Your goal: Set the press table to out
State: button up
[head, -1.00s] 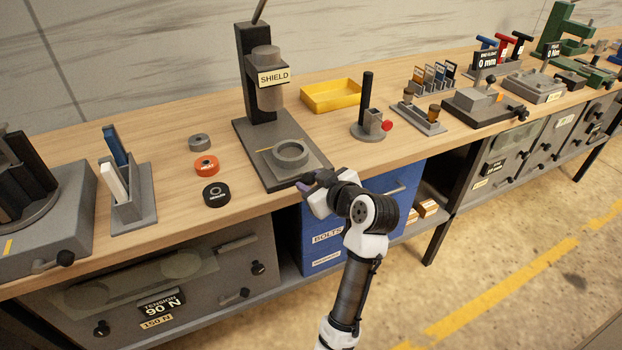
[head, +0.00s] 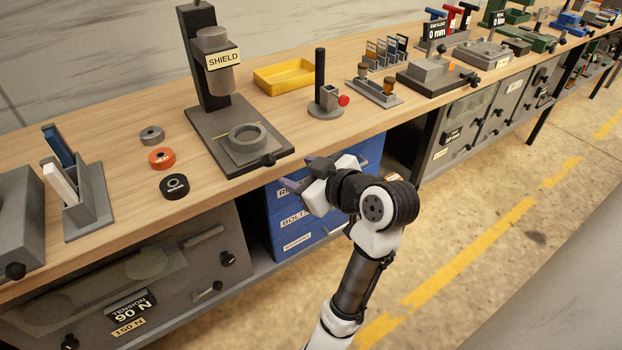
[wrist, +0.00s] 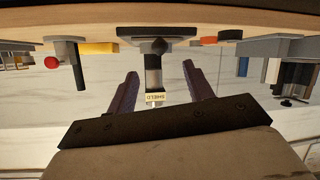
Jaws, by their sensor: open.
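The press (head: 205,60) stands on the bench with a dark column and a grey head labelled SHIELD. Its press table (head: 222,154) is a grey plate bearing a round ring (head: 247,138), low on the dark base. A dark knob (head: 267,160) sticks out at the front edge. My gripper (head: 300,172) is open and empty, in front of the bench edge and right of the knob in the head view. In the wrist view, which is upside down, the knob (wrist: 160,46) appears between and beyond the open fingers (wrist: 160,74). No contact shows.
Three rings, grey, orange (head: 162,158) and black, lie left of the press. A yellow tray (head: 285,76) and a stand with a black post (head: 319,80) are to its right. Blue drawers (head: 290,218) sit below the bench. The floor in front is open.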

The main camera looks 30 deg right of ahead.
jog(key=shift+v, duration=1.45)
